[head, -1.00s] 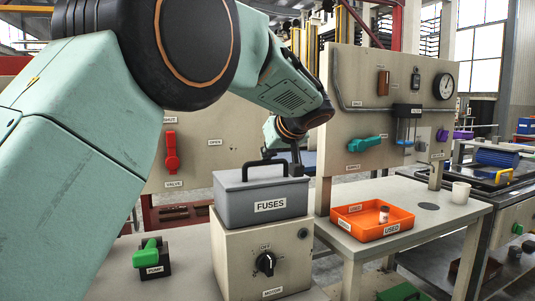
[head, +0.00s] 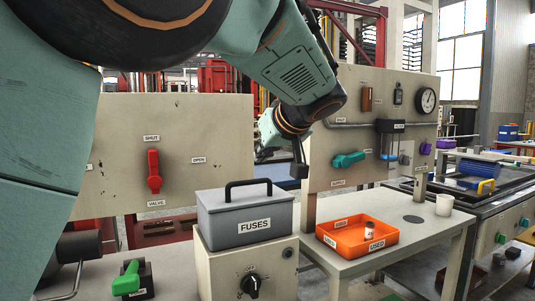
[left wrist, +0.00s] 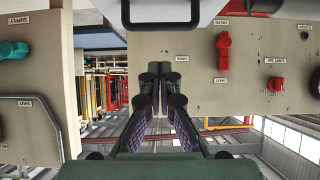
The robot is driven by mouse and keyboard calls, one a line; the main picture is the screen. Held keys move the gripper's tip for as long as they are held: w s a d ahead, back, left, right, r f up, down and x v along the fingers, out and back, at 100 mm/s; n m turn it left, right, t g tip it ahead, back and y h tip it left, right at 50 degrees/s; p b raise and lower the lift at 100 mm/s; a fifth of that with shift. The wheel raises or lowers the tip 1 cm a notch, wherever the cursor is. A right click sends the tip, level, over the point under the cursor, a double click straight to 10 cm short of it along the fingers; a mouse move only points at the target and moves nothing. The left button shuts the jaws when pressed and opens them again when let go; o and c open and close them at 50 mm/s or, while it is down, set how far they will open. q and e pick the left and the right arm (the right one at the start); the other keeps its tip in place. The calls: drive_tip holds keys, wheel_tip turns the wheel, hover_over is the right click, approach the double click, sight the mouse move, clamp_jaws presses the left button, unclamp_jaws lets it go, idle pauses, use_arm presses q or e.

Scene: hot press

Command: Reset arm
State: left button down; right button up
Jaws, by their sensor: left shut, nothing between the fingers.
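My left arm reaches in from the upper left of the head view and bends down. My left gripper (head: 298,176) shows only as a small dark part, just behind and right of the grey FUSES box (head: 218,222) in the picture. In the left wrist view the two dark fingers of my left gripper (left wrist: 155,72) are together with nothing between them. That view looks upside down, and the box's dark handle (left wrist: 160,24) is at its top edge. My right gripper is in neither view.
The box stands on the cream motor cabinet (head: 225,275) with a black knob (head: 250,284). An orange tray (head: 340,246) holding a small vial (head: 369,231) and a white cup (head: 444,204) are on the table at right. Behind is a panel with a red valve handle (head: 154,170).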

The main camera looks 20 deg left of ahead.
use_arm(q)
drive_tip(key=w+d+f+m+t+h, duration=0.25)
drive_tip(key=d+f+m+h, duration=0.4)
drive_tip(key=f+m, duration=0.35)
drive_tip(key=s+d+f+m+g+h, duration=0.1)
drive_tip(key=s+f, duration=0.2)
drive_tip(key=f, duration=0.8)
drive_tip(key=s+f+g+h, duration=0.1)
drive_tip(key=s+f, duration=0.2)
drive_tip(key=f, duration=0.8)
drive_tip(key=s+a+f+g, duration=0.2)
drive_tip(key=s+f+g, duration=0.1)
drive_tip(key=s+f, duration=1.2)
drive_tip(key=s+f+g, duration=0.1)
drive_tip(key=s+f, duration=0.2)
drive_tip(key=s, duration=0.5)
drive_tip(key=s+a+f+n+g, duration=0.1)
drive_tip(key=s+f, duration=0.3)
drive_tip(key=s, duration=0.4)
drive_tip(key=s+a+f+g, duration=0.1)
drive_tip(key=s+f+g, duration=0.2)
drive_tip(key=s, duration=0.5)
drive_tip(key=shift+s+a+f+n, duration=0.15)
drive_tip(key=shift+s+a+n, duration=0.05)
drive_tip(key=shift+a+n, duration=0.1)
